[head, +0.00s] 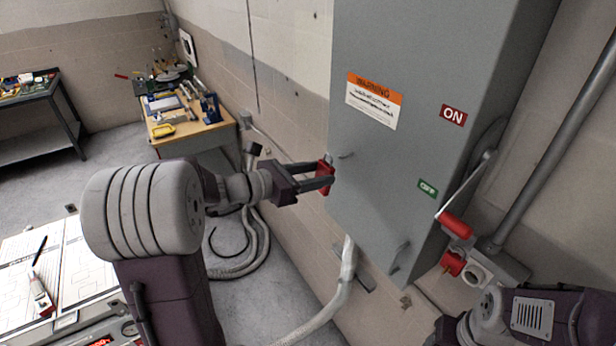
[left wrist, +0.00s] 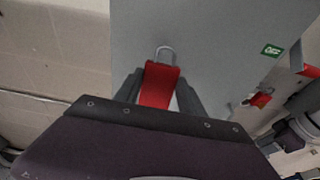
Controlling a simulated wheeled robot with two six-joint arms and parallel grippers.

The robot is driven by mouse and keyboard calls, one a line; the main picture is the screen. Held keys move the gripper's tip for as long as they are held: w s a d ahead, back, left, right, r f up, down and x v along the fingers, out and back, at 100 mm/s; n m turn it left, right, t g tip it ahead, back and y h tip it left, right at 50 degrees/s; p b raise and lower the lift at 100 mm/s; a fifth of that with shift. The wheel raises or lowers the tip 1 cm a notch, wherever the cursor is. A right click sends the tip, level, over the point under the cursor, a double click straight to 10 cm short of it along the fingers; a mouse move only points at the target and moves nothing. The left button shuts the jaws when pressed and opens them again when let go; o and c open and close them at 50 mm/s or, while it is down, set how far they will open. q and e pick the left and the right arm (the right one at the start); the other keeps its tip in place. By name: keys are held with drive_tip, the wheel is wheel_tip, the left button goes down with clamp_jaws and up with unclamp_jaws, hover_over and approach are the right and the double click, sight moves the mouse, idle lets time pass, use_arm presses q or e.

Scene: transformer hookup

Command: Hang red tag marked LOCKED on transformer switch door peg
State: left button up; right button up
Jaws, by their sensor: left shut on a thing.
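The red tag (head: 325,178) is between the fingers of my left gripper (head: 318,181), which is shut on it. The tag is close to the left edge of the grey transformer switch door (head: 385,165). In the left wrist view the red tag (left wrist: 159,84) sits between the fingertips, with a pale metal loop or peg (left wrist: 165,53) just beyond its top edge. A small metal peg or handle (head: 346,155) shows on the door near the tag. I cannot tell whether tag and peg touch. No lettering on the tag is readable. My right gripper is not in view; only part of that arm shows.
A red-handled switch lever (head: 455,224) is on the cabinet's right side, with a red plug-like part (head: 452,263) below it. A lower door handle (head: 399,255) sticks out. A grey conduit (head: 345,275) runs below the cabinet. A tool-covered workbench (head: 195,136) stands back left.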

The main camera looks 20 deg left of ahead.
use_arm(q)
drive_tip(key=shift+r+x, duration=0.15)
drive_tip(key=shift+x, duration=0.95)
drive_tip(key=shift+r+x, duration=0.15)
drive_tip(key=shift+x, duration=1)
drive_tip(key=shift+w+d+f+b, duration=0.45)
drive_tip(key=shift+w+f+b, duration=0.1)
drive_tip(key=shift+b, duration=0.2)
drive_tip(key=shift+r, duration=0.1)
drive_tip(key=o, duration=1.4)
drive_tip(key=b+v, duration=0.3)
drive_tip(key=v, duration=0.6)
drive_tip(key=shift+s+a, duration=0.1)
drive_tip(key=shift+s, duration=0.05)
